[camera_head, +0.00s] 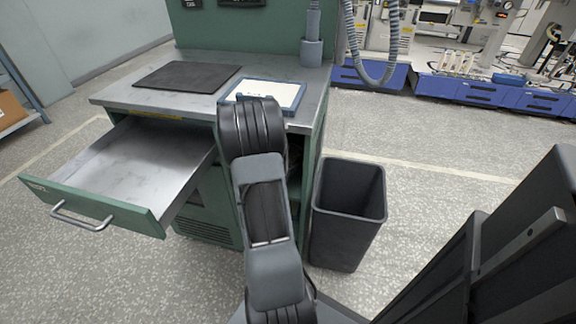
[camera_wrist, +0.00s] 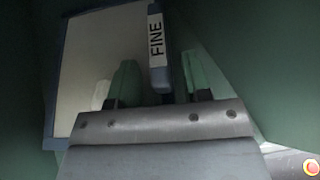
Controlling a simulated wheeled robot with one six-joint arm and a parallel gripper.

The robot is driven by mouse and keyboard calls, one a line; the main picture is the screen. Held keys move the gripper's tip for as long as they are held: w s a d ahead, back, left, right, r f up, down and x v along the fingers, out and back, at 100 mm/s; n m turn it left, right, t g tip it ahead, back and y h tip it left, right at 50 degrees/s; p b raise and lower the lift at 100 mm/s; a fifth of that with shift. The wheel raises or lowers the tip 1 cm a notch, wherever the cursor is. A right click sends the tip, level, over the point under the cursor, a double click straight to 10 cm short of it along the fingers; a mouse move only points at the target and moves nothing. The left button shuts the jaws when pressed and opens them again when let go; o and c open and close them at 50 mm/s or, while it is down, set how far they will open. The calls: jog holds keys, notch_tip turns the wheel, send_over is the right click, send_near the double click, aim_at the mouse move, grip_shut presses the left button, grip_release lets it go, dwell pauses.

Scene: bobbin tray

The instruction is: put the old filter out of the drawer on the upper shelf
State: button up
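My gripper (camera_wrist: 160,78) shows in the wrist view with its two green fingers apart. A blue edge with a white label reading FINE (camera_wrist: 157,40) stands between the fingers, with a narrow gap on each side. A pale panel with a blue border (camera_wrist: 54,85) lies to its left; I cannot tell whether both belong to one filter. The open drawer (camera_head: 135,165) is empty in the head view. Dark green walls (camera_wrist: 240,60) surround my gripper. In the head view my arm hides my gripper and most of the cabinet opening; the upper shelf cannot be made out.
A blue-rimmed, white-faced flat item (camera_head: 285,93) lies on the bench top (camera_head: 215,108), beside a black mat (camera_head: 187,77). A dark bin (camera_head: 348,210) stands on the floor right of the cabinet. The drawer juts out at left. The floor beyond the bin is clear.

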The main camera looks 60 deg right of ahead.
jog(key=shift+r, duration=0.1)
jog(key=shift+r+p, duration=0.25)
jog(key=shift+p, duration=0.2)
jog(key=s+p+v, duration=0.1)
jog(key=v, duration=1.1)
jog(key=shift+w+f+p, duration=0.15)
jog(key=shift+w+p, duration=0.25)
jog(key=shift+w, duration=0.05)
